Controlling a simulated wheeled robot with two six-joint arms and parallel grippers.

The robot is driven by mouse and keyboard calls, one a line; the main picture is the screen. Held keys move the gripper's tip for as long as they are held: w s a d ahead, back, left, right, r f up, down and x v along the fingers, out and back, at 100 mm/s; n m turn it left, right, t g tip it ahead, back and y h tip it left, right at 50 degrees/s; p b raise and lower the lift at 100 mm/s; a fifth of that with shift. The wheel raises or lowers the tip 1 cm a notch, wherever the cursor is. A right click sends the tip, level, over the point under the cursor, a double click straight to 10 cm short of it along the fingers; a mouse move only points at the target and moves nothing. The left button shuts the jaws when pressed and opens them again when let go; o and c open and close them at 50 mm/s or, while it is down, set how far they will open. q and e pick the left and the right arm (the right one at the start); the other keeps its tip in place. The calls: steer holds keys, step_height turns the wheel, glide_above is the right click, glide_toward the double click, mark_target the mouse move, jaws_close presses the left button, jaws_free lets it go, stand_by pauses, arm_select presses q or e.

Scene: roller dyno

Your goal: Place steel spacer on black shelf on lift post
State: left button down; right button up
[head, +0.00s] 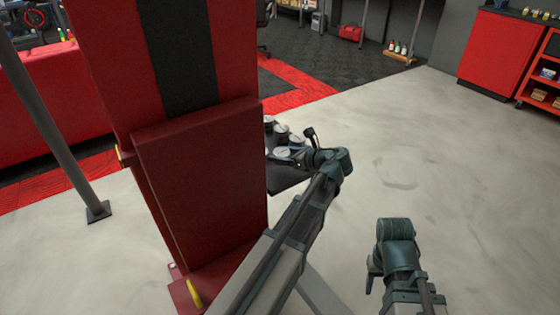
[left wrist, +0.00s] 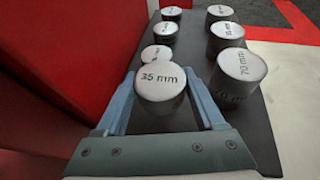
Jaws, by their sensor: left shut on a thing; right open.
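My left gripper (left wrist: 163,98) is shut on a steel spacer (left wrist: 160,82) marked "35 mm", with one finger on each side of it. The spacer is upright, at or just above the black shelf (left wrist: 262,135); I cannot tell whether it touches. In the head view the left gripper (head: 300,155) is over the shelf (head: 287,180), beside the red lift post (head: 205,180), and its fingers are partly hidden by my arm. My right gripper (head: 372,275) is open and low over the bare floor, its fingers mostly hidden by its wrist.
Several other round spacers stand in two rows on the shelf, including one marked "70 mm" (left wrist: 242,68) just right of the held one. The post's red wall (left wrist: 60,50) rises close on the left. A slanted grey pole (head: 50,125) stands further left. The floor at right is clear.

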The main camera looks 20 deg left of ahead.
arm_select(q)
steer(key=shift+w+a+f, duration=0.1)
steer(key=shift+w+a, duration=0.65)
steer(key=shift+f+b, duration=1.75)
steer(key=shift+f, duration=0.2)
jaws_free()
steer(key=shift+r, duration=0.1)
steer(key=shift+r, duration=0.25)
steer(key=p+v, duration=0.4)
steer(key=v, duration=0.8)
steer(key=shift+f+p, duration=0.15)
steer(key=shift+p, duration=0.15)
